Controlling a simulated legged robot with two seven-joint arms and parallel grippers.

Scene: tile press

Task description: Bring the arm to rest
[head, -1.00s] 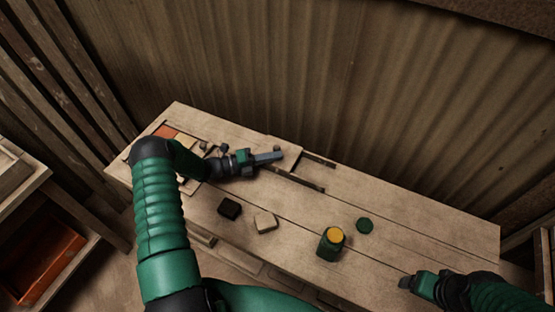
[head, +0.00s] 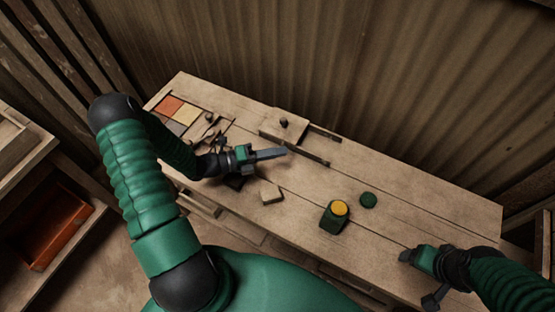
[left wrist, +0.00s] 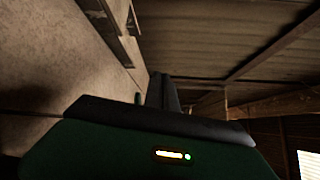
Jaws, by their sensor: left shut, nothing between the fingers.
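My left arm comes in from the left in the head view, and its gripper (head: 272,154) is over the middle-left of the wooden bench (head: 430,233). Its fingers are shut with nothing between them and point right. In the left wrist view the gripper's dark fingers (left wrist: 165,92) point away over the bench, with a lit green housing in front. My right gripper (head: 408,256) is over the bench's right front edge. Its fingers are too small to tell open from shut.
Coloured tiles (head: 168,106) lie in a frame at the bench's left end. A sliding wooden block with a knob (head: 284,127) is behind the left gripper. A corrugated wall is behind.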

